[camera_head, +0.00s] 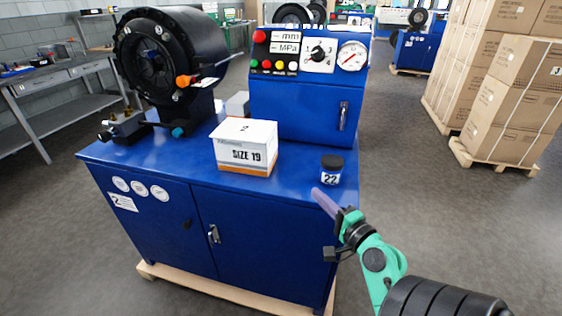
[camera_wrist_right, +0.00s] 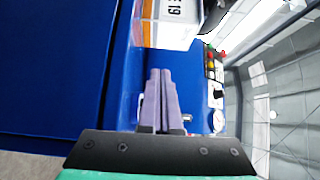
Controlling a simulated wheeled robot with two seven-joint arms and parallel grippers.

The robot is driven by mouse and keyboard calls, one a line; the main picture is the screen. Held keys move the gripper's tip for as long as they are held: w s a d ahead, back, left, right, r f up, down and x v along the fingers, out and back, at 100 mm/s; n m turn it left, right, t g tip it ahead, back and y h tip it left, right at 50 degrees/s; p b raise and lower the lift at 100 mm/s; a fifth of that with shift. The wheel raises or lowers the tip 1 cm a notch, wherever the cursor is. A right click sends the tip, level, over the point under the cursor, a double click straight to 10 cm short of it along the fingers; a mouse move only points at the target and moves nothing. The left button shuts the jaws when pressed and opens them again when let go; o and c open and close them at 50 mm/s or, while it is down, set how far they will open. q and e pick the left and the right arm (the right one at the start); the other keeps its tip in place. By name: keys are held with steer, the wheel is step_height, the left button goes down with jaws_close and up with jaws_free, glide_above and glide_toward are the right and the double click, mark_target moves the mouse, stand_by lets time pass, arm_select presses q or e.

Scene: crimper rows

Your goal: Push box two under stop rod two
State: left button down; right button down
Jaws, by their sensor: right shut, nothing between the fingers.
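A white box with an orange lower band (camera_head: 246,158), marked "SIZE 19" with a small mark on its lid, stands upright on the blue bench top. It also shows sideways at the top of the wrist view (camera_wrist_right: 170,22). I take it as box two. A thin rod (camera_head: 219,64) with an orange part (camera_head: 184,81) sits at the black crimper head; I cannot tell if it is stop rod two. My right gripper (camera_head: 318,193) is shut and empty at the bench's front right edge, apart from the box; its purple fingers show in the wrist view (camera_wrist_right: 160,74). My left gripper is out of view.
A dark-lidded jar marked "22" (camera_head: 331,170) stands close beyond my right fingertips. The blue control cabinet (camera_head: 300,108) rises behind the box. A small grey block (camera_head: 237,105) stands behind the box. Bare bench top (camera_head: 185,155) lies left of the box.

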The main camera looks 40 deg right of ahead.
mark_target(274, 153)
steer(key=w+b, duration=0.1)
steer(key=b, duration=0.1)
steer(key=w+b, duration=0.2)
steer(key=w+f+b, duration=0.1)
steer(key=w+b, duration=0.1)
steer(key=shift+w+d, duration=0.15)
steer(key=shift+d, duration=0.25)
steer(key=shift+w+d+r+p, duration=0.15)
steer(key=shift+w+r+p, duration=0.4)
steer(key=shift+w+p, duration=0.3)
steer(key=w, duration=0.4)
steer(key=w+d+p, duration=0.1)
steer(key=w, duration=0.3)
steer(key=w+d, duration=0.1)
steer(key=w, duration=0.3)
steer(key=shift+w+d+f, duration=0.1)
steer(key=shift+w+f, duration=0.05)
